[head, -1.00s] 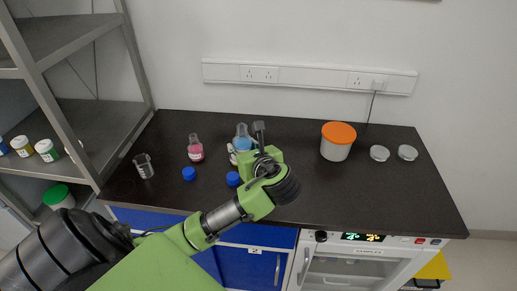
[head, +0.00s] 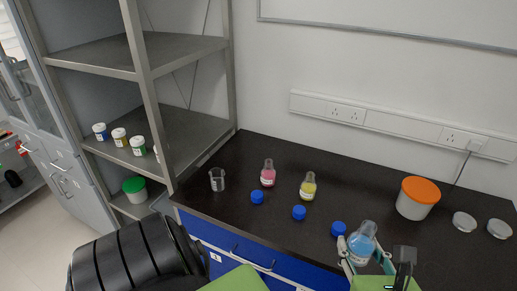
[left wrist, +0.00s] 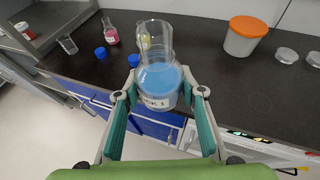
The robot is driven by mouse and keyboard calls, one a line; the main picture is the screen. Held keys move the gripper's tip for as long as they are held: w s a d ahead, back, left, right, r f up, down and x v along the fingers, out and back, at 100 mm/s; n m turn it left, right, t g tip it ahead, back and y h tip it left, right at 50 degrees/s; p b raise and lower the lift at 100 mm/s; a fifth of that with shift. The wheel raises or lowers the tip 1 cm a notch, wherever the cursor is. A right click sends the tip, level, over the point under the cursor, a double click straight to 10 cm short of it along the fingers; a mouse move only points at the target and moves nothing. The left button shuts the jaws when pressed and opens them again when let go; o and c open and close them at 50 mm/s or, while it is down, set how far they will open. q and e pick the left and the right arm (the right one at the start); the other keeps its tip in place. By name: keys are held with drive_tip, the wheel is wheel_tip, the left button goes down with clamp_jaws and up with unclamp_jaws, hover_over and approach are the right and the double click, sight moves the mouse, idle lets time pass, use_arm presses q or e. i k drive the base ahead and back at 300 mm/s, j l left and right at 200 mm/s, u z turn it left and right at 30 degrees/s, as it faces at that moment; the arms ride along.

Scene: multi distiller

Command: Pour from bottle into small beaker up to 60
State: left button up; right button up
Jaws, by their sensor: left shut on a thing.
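A clear bottle with blue liquid (head: 362,243) is upright between the fingers of my left gripper (head: 366,264), which is shut on it. The left wrist view shows the bottle (left wrist: 160,85) between the green-padded fingers (left wrist: 162,92), its base overlapping the bench's front edge, so it appears lifted. The small beaker (head: 217,179), clear with no visible liquid, stands at the bench's left end, well left of the gripper; it also shows in the left wrist view (left wrist: 69,46). Its graduations are too small to read. My right gripper is out of view.
A pink bottle (head: 268,175) and a yellow bottle (head: 308,188) stand between the beaker and my gripper. Blue caps (head: 257,197) lie in front of them. An orange-lidded tub (head: 417,199) and dishes (head: 464,222) are to the right. A metal shelf (head: 160,110) borders the left.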

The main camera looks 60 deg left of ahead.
sight(216, 174)
drive_tip(key=u, duration=1.65)
